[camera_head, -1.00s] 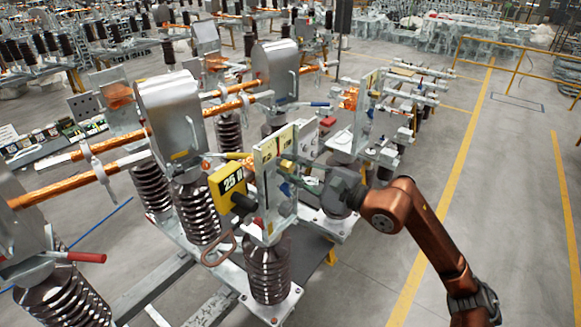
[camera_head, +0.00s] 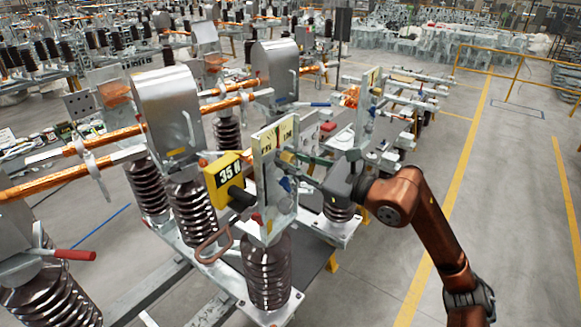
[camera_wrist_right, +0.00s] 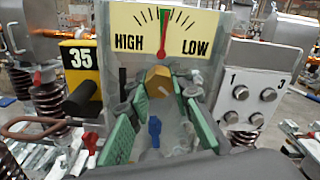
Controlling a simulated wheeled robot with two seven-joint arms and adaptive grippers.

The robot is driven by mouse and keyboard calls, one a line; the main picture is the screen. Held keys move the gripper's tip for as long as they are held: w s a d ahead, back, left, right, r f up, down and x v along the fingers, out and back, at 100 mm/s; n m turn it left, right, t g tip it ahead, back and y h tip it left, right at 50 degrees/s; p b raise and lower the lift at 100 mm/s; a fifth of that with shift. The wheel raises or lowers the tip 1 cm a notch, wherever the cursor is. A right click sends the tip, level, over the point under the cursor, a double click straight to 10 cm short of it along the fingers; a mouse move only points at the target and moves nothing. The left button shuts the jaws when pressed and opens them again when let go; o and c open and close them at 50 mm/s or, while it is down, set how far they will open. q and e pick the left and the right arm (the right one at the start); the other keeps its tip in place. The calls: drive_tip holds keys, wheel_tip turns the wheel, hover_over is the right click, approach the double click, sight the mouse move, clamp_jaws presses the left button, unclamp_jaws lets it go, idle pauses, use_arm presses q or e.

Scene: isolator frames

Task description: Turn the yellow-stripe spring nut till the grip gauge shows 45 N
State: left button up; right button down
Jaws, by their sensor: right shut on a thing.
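The grip gauge (camera_head: 228,178) is a yellow box with a black knob, left of the pale plate. It reads 35 N in the head view, and 35 shows on it in the wrist view (camera_wrist_right: 78,58). My right gripper (camera_head: 294,160) reaches in from the right. In the wrist view its green-padded fingers (camera_wrist_right: 158,96) are shut on the brass-coloured spring nut (camera_wrist_right: 158,80), just below the dial. I cannot clearly make out a yellow stripe on the nut. A blue part (camera_wrist_right: 154,130) shows between the fingers. My left gripper is not in view.
The HIGH/LOW dial plate (camera_wrist_right: 135,20) stands above the nut, its needle near the green middle. A white plate with numbered bolts (camera_wrist_right: 247,98) is close on the right. Ribbed insulators (camera_head: 267,275) and copper bars surround the frame. The floor at right is clear.

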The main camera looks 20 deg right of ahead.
drive_tip(key=shift+m+b, duration=1.05)
drive_tip(key=shift+m, duration=1.15)
drive_tip(key=c, duration=1.7)
unclamp_jaws()
drive_tip(key=shift+s, duration=0.1)
drive_tip(key=v, duration=1.2)
drive_tip(key=shift+d, duration=0.1)
